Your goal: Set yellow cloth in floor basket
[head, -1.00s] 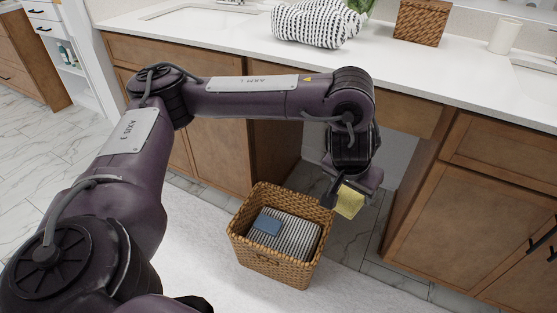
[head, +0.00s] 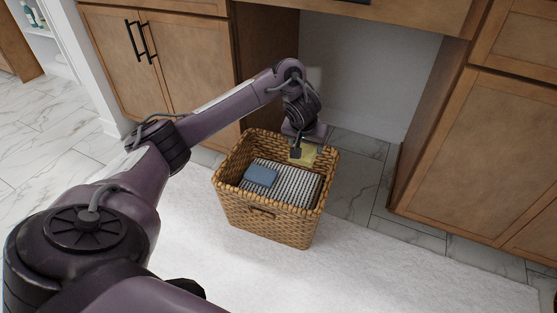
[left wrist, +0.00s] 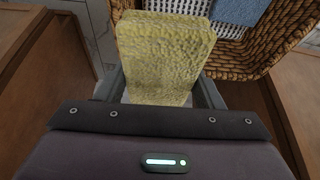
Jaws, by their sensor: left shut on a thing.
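The yellow cloth (head: 304,155) is a small folded piece held in my left gripper (head: 308,151). The gripper is shut on it, over the back right part of the wicker basket (head: 262,222) on the floor. In the left wrist view the yellow cloth (left wrist: 165,55) stands out between the fingers, with the basket rim (left wrist: 275,55) beyond and to the right. The basket holds a striped grey-white cloth (head: 295,183) and a small blue cloth (head: 261,175) on top of it. I cannot tell whether the yellow cloth touches anything in the basket. My right gripper is not in view.
The basket stands at the edge of a white rug (head: 370,262), before an open knee space (head: 365,85) under the counter. Wooden cabinets stand left (head: 175,60) and right (head: 470,150) of it. Rug to the right is clear.

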